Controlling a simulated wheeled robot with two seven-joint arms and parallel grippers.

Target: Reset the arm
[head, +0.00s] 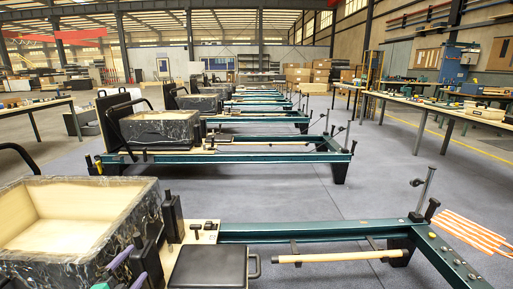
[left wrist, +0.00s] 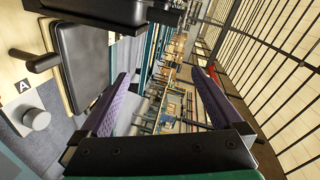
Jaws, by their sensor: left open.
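My left gripper (head: 128,268) shows at the bottom left of the head view, in front of the near reformer's marbled box. In the left wrist view my left gripper (left wrist: 159,75) has its two purple fingers wide apart, with nothing between them. My left arm is only partly seen in the head view. My right gripper is in neither view.
The near reformer has a teal frame (head: 310,231), an open marbled box (head: 150,225), a black pad (head: 208,266) and a wooden bar (head: 340,257). More reformers stand behind. A workbench (head: 440,104) is at right. Grey floor (head: 300,198) lies between the two nearest reformers.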

